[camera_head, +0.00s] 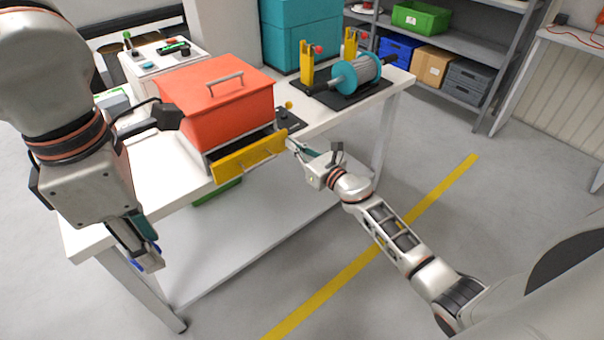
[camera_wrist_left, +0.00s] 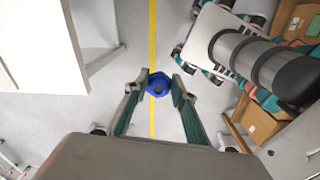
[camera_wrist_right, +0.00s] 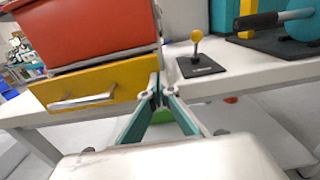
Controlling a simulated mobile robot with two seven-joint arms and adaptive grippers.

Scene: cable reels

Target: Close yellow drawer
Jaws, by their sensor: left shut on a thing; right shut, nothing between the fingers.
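The yellow drawer (camera_head: 250,156) is part of the orange box (camera_head: 215,103) on the white table. It stands partly out, with a dark gap behind its front. A silver handle (camera_wrist_right: 82,102) is on its front. My right gripper (camera_head: 293,146) is shut and empty at the drawer front's right end; its fingertips (camera_wrist_right: 157,92) look close against that edge, but contact is unclear. My left gripper (camera_head: 149,251) hangs low in front of the table, left of the drawer. It is shut on a blue hexagonal piece (camera_wrist_left: 158,84).
A cable reel stand (camera_head: 356,76) with yellow posts is at the table's back right. A small yellow-knobbed lever (camera_wrist_right: 197,52) stands right of the drawer. A white control box (camera_head: 163,62) stands behind the orange box. The floor in front is clear.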

